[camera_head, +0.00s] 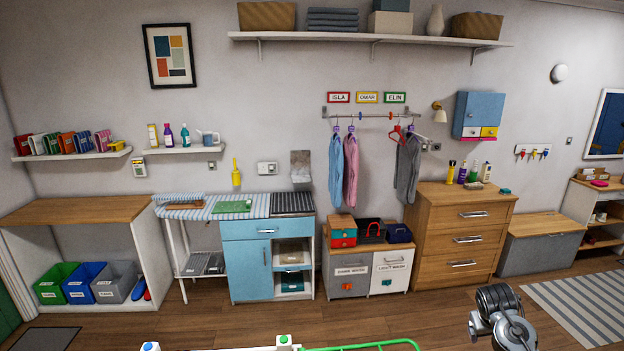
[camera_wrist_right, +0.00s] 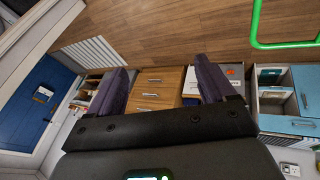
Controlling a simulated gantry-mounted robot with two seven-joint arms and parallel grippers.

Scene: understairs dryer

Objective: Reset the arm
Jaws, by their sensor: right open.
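My right arm (camera_head: 505,318) shows as a dark and grey jointed piece at the bottom right of the head view, in front of the wooden dresser and over the floor. My right gripper (camera_wrist_right: 162,75) shows in the right wrist view with its two dark purple-grey fingers spread wide apart. Nothing is between the fingers, and they touch nothing that I can see. The wooden dresser (camera_wrist_right: 160,90) shows some way off through the gap. My left gripper is in neither view.
A green rail (camera_head: 360,346) stands at the front, bottom centre. Along the wall are a blue cabinet (camera_head: 245,262), a grey-and-white bin unit (camera_head: 350,284), the dresser (camera_head: 465,231) and a grey bench (camera_head: 540,254). A striped rug (camera_head: 585,305) lies at right. The middle floor looks clear.

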